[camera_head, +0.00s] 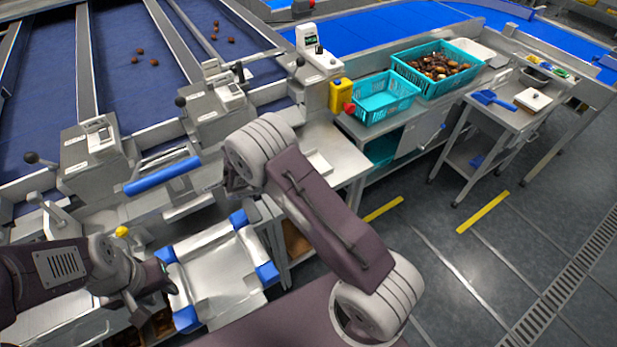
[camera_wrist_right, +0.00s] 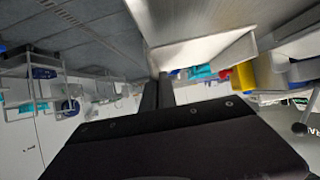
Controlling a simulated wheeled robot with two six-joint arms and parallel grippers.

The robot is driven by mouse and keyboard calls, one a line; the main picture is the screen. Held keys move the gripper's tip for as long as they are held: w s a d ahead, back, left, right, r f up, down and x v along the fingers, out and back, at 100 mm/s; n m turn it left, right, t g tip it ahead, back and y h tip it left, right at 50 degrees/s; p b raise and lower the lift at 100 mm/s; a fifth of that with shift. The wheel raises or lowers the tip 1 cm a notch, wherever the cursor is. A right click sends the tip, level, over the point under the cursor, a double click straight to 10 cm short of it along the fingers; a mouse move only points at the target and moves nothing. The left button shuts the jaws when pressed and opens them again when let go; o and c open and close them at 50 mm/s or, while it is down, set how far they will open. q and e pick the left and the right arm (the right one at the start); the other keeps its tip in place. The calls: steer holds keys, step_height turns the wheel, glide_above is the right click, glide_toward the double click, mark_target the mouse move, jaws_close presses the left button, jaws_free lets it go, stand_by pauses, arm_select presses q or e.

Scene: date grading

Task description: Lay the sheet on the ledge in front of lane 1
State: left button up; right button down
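A pale silvery sheet with blue corner pieces (camera_head: 215,268) lies low in front of the machine in the head view, on or over a support I cannot make out. My left gripper (camera_head: 160,284) is at its left edge, between two blue corners; whether its fingers are shut on the edge cannot be told. My right arm reaches over the middle and hides its own gripper there. In the right wrist view, my right gripper's dark fingers (camera_wrist_right: 158,92) are close together beside a metal surface (camera_wrist_right: 205,50); whether they hold anything is unclear. The lane 1 ledge cannot be singled out.
Dark blue lanes (camera_head: 130,45) with a few dates run behind the metal machine boxes (camera_head: 92,152). A blue bar (camera_head: 163,175) lies across its front. Teal crates (camera_head: 384,98) stand on a bench at right, and a trolley (camera_head: 510,110) beyond. The floor at right is clear.

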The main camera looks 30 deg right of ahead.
arm_select(q)
steer(key=shift+r, duration=0.15)
arm_select(e)
steer(key=shift+w+a+f, duration=0.1)
steer(key=shift+w+f, duration=0.35)
steer(key=shift+w, duration=0.35)
arm_select(q)
steer(key=shift+s+a, duration=0.1)
steer(key=shift+a, duration=0.05)
arm_select(e)
steer(key=shift+w+a+f, duration=0.15)
steer(key=shift+w+f, duration=0.05)
steer(key=shift+w, duration=0.1)
arm_select(q)
steer(key=shift+r+p, duration=0.5)
arm_select(e)
step_height(320, 180, down, 3)
steer(key=shift+s+f, duration=0.1)
steer(key=shift+f, duration=0.4)
arm_select(q)
steer(key=shift+f, duration=0.1)
steer(key=shift+f+b, duration=0.2)
steer(key=shift+b, duration=0.1)
arm_select(e)
steer(key=shift+f, duration=0.15)
steer(key=c, duration=1.7)
jaws_free()
